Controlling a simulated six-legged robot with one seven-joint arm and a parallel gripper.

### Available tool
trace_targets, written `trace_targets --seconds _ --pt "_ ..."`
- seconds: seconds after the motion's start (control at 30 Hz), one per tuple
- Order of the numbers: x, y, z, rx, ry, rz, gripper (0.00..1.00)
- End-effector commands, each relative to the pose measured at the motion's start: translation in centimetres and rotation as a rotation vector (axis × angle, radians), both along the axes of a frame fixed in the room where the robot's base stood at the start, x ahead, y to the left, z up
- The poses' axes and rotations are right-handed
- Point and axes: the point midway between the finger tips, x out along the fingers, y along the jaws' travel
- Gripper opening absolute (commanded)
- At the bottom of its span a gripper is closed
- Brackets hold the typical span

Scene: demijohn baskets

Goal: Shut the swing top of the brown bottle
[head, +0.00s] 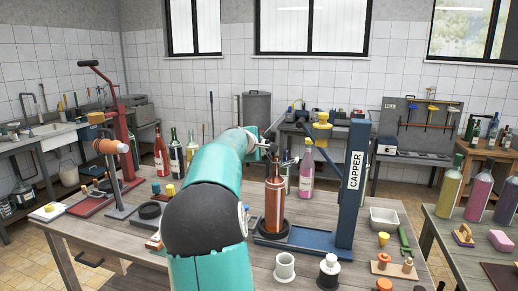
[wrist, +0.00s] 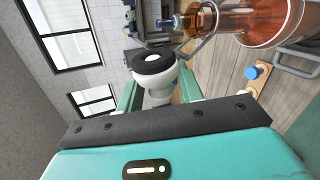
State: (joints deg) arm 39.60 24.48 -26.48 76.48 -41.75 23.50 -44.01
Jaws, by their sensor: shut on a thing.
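The brown bottle (head: 274,205) stands upright in a dark round holder on the blue base of the capper. It also shows at the top right of the wrist view (wrist: 262,22), lying sideways in the picture. My gripper (wrist: 157,92) has its teal fingers on both sides of the white swing-top stopper (wrist: 158,80), which has a black seal ring, and is shut on it. The stopper is off the bottle's mouth, beside the neck. A wire bail (wrist: 208,42) runs between the bottle neck and the stopper. In the head view my gripper (head: 268,150) is small beside the bottle's top.
The blue capper column (head: 353,185) rises just right of the bottle. A pink bottle (head: 306,175) stands behind it. White cups (head: 285,267), a white tray (head: 384,221) and small stoppers are on the front and right of the table. A red capper (head: 122,130) stands left.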

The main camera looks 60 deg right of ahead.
Motion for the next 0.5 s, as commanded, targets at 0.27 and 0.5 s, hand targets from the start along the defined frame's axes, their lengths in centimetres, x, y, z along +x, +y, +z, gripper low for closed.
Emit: trace_targets --seconds 0.27,0.5 --pt "-0.48 -0.10 0.48 0.020 -0.140 -0.002 0.14" --pt "-0.81 -0.13 0.81 0.039 -0.258 0.000 0.14"
